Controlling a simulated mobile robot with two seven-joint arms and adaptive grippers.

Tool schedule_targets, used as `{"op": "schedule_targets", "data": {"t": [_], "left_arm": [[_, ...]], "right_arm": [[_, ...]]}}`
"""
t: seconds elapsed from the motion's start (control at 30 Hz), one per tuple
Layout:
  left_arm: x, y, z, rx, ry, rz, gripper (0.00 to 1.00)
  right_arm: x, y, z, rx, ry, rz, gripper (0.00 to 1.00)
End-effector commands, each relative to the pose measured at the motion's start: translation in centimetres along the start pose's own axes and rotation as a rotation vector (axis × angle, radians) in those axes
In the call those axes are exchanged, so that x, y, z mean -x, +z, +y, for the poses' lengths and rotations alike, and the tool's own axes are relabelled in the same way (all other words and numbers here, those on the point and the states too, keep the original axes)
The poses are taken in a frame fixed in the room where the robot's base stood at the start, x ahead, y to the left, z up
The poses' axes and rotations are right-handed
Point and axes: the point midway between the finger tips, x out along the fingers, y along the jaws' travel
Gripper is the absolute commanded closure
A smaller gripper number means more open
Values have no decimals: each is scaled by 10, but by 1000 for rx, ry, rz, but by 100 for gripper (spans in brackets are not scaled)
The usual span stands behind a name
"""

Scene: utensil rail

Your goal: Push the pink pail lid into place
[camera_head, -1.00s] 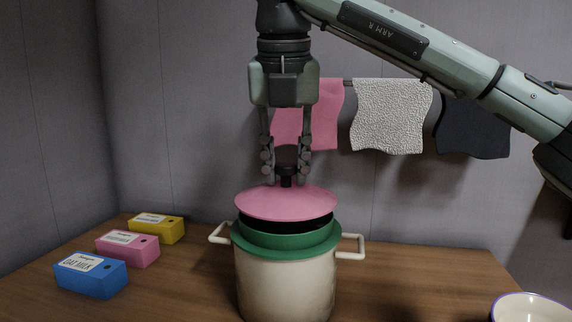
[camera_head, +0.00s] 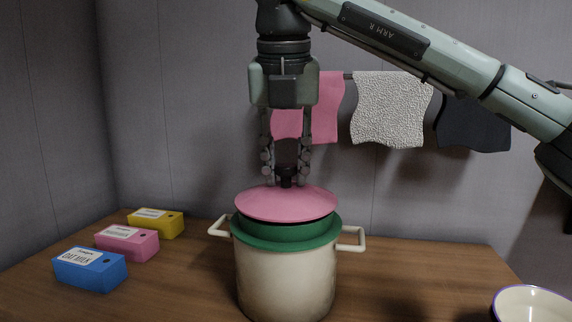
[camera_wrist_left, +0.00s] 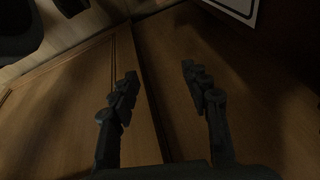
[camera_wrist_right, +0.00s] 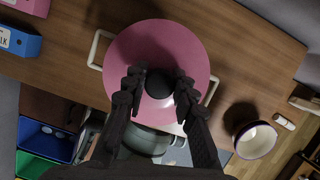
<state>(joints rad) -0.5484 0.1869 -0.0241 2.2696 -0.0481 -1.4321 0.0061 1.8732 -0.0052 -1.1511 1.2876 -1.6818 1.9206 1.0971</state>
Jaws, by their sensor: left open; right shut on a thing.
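The pink lid (camera_head: 287,203) is held level over a green pail rim (camera_head: 286,236) set in a cream pot (camera_head: 286,280) with two side handles. A narrow dark gap shows between lid and green rim at the front. My right gripper (camera_head: 286,178) is shut on the lid's dark knob from above. In the right wrist view the pink lid (camera_wrist_right: 140,50) covers most of the pot, and its black knob (camera_wrist_right: 158,83) sits between the fingers. My left gripper (camera_wrist_left: 155,75) is open and empty near brown wooden panels; it is outside the head view.
A white bowl (camera_head: 532,305) is at the right front. Pink, white and dark cloths (camera_head: 391,110) hang on the wall behind.

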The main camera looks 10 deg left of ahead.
Motion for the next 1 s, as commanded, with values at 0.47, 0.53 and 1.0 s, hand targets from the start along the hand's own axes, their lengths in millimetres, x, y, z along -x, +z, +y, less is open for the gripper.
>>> {"op": "schedule_targets", "data": {"t": [0.47,0.53,1.0], "left_arm": [[-5,2,1,0,0,0,53],[-5,2,1,0,0,0,53],[-5,2,1,0,0,0,53]], "right_arm": [[-7,-2,0,0,0,0,62],[-7,-2,0,0,0,0,54],[6,-2,0,0,-1,-3,49]]}}
